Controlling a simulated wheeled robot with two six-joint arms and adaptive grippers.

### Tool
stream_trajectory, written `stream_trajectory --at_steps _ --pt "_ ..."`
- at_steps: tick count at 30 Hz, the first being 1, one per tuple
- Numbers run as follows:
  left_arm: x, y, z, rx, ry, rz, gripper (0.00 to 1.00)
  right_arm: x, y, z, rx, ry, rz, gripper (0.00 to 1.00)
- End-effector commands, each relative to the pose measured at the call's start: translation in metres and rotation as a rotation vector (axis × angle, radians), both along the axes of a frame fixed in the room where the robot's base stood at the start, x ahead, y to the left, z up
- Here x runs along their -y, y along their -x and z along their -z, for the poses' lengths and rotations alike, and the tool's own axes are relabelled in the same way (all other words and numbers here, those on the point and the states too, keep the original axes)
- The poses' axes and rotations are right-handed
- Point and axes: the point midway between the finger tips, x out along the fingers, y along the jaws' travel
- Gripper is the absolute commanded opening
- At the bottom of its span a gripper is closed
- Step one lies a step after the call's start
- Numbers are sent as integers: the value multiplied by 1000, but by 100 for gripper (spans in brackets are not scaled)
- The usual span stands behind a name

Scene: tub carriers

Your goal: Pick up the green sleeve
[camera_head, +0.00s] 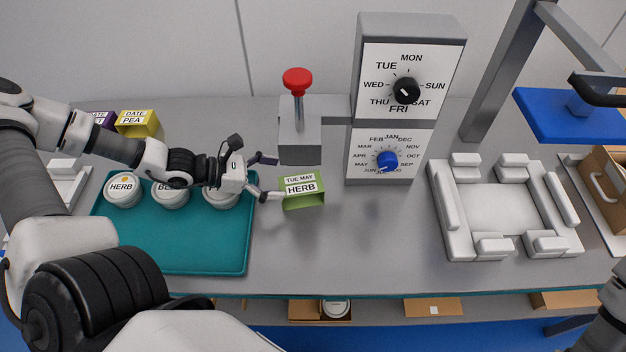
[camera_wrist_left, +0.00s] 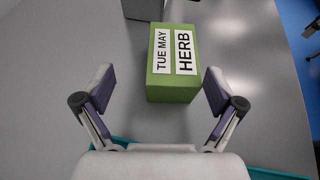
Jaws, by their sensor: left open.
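The green sleeve (camera_head: 303,200) stands on the grey table just right of the teal tray, below the stamp post. Its labels read TUE MAY and HERB. In the left wrist view the sleeve (camera_wrist_left: 173,88) lies ahead, beyond and between the fingertips. My left gripper (camera_head: 270,178) is open and empty, just to the left of the sleeve; it also shows in the left wrist view (camera_wrist_left: 160,90) with its fingers spread wide. I see no contact between the fingers and the sleeve. My right gripper is not in view; only a part of my right arm shows at the lower right edge.
The teal tray (camera_head: 200,258) holds several white tubs, partly under my left arm. A red-knobbed stamp (camera_head: 299,135) stands behind the sleeve. A dial tower (camera_head: 380,150) is right of it. A white carrier (camera_head: 441,205) sits farther right. Yellow (camera_head: 140,130) and purple sleeves stand back left.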

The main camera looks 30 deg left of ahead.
Motion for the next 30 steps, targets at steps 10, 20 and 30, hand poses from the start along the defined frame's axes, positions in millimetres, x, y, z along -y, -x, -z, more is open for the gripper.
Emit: stream_trajectory --at_steps 10,20,30 --pt "22 -16 13 -2 -5 6 94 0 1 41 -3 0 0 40" --pt "54 -39 24 -4 -8 9 94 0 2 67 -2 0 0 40" --pt "57 -43 24 -1 -4 3 87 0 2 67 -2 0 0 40"
